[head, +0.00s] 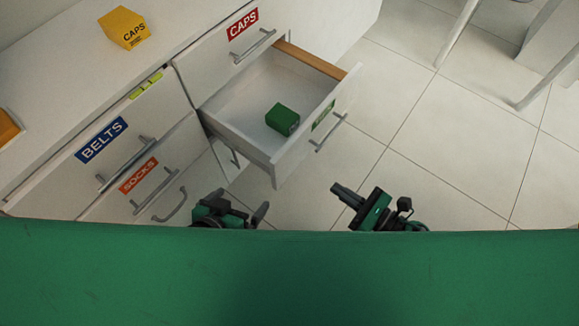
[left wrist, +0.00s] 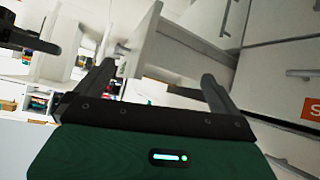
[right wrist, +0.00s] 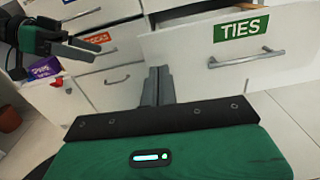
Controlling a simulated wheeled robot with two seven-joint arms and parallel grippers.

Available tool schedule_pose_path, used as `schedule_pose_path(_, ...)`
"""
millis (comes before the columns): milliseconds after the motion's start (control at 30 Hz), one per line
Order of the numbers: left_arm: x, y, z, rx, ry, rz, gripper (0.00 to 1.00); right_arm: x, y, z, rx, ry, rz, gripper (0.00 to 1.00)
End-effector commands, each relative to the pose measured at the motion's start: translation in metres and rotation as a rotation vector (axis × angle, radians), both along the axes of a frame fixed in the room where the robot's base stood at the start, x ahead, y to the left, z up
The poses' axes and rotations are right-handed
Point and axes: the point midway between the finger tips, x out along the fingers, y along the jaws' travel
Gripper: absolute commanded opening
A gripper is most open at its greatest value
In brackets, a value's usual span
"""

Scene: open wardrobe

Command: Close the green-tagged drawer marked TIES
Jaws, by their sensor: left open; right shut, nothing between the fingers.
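The TIES drawer (head: 268,160) is pulled well out of the white cabinet, with a green box (head: 283,119) inside. Its green tag (head: 323,115) is on the front panel, above a grey bar handle (head: 330,133). The tag reads TIES (right wrist: 241,28) in the right wrist view, above the handle (right wrist: 246,57). My right gripper (head: 339,190) is shut and empty, in front of and apart from the drawer front; its closed fingers (right wrist: 158,75) show in the right wrist view. My left gripper (head: 243,202) is open and empty, below the drawer's near corner in the picture.
Drawers tagged CAPS (head: 243,24), BELTS (head: 101,140) and SOCKS (head: 138,175) look shut around it. A yellow box (head: 125,28) stands on the cabinet top. White furniture legs (head: 458,35) stand at the upper right. The tiled floor (head: 430,140) right of the drawer is clear.

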Motion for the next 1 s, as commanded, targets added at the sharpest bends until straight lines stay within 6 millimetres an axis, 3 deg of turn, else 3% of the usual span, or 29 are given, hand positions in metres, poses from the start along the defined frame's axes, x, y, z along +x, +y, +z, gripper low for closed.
schedule_pose_path(267,-0.002,0.003,0.008,0.003,0.004,0.002,1.00,0.006,0.015,0.006,-0.024,-0.047,0.020,0.00)
schedule_pose_path(700,-0.009,0.021,0.009,0.066,0.116,0.017,1.00,0.058,0.087,0.007,-0.022,-0.045,0.019,0.00)
schedule_pose_path(1000,-0.013,0.028,0.008,0.089,0.161,0.023,1.00,0.078,0.114,0.005,-0.023,-0.042,0.019,0.00)
